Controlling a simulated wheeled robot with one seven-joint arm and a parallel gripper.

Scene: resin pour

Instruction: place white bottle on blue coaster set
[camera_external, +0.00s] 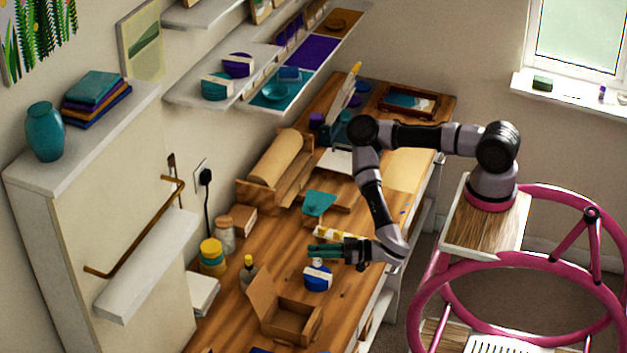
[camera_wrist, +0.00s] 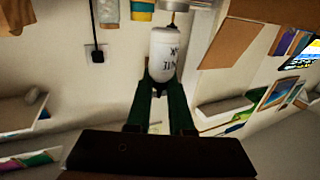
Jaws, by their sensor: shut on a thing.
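My gripper (camera_external: 318,250) has green fingers that point left over the wooden workbench. In the wrist view, my gripper (camera_wrist: 160,88) is shut on the white bottle (camera_wrist: 163,52), which has dark lettering and reads upside down there. In the external view, the fingers hide most of the bottle. A blue rounded thing with a white band (camera_external: 317,281), which looks like the blue coaster set, sits on the bench directly below the fingertips. A small pale patch shows between it and the fingers. I cannot tell whether bottle and coaster set touch.
An open cardboard box (camera_external: 287,318) stands just in front. A paper roll (camera_external: 274,157) lies behind.

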